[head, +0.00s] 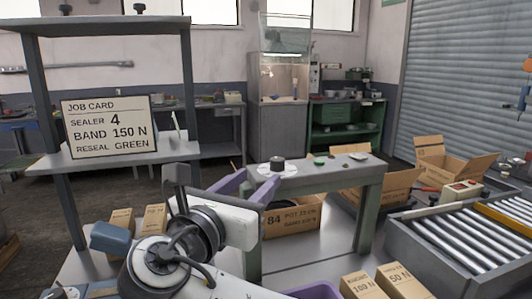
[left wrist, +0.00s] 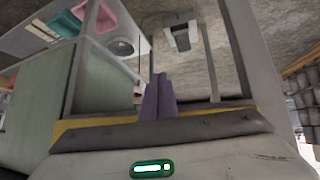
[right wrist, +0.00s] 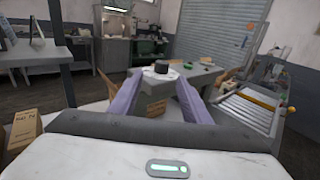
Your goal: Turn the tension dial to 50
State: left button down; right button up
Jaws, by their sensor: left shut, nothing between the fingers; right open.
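The dial is a black knob (head: 277,162) on a white disc (head: 264,169), on top of the grey-green bench. Its marks are too small to read. The knob also shows in the right wrist view (right wrist: 161,67), beyond and between the fingertips. My right gripper (head: 262,176) has its purple fingers apart and empty, pointing toward the dial but short of it. It also shows in the right wrist view (right wrist: 159,82). My left gripper (left wrist: 158,78) has its purple fingers together with nothing between them; I cannot make it out in the head view.
A job card (head: 108,127) on the left shelf reads sealer 4, band 150 N, reseal green. A green button-like thing (head: 319,161) lies right of the dial. Small cartons marked 100 N (head: 362,286) and 50 N (head: 400,281) stand front right, beside a roller conveyor (head: 456,237).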

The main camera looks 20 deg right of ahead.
aim_at(275, 165)
jog(key=shift+w+d, duration=0.25)
jog(key=shift+w, duration=0.05)
jog(key=p+x, duration=0.1)
jog(key=x, duration=0.8)
jog(key=shift+w+d, duration=0.2)
jog(key=shift+d, duration=0.2)
jog(key=c, duration=1)
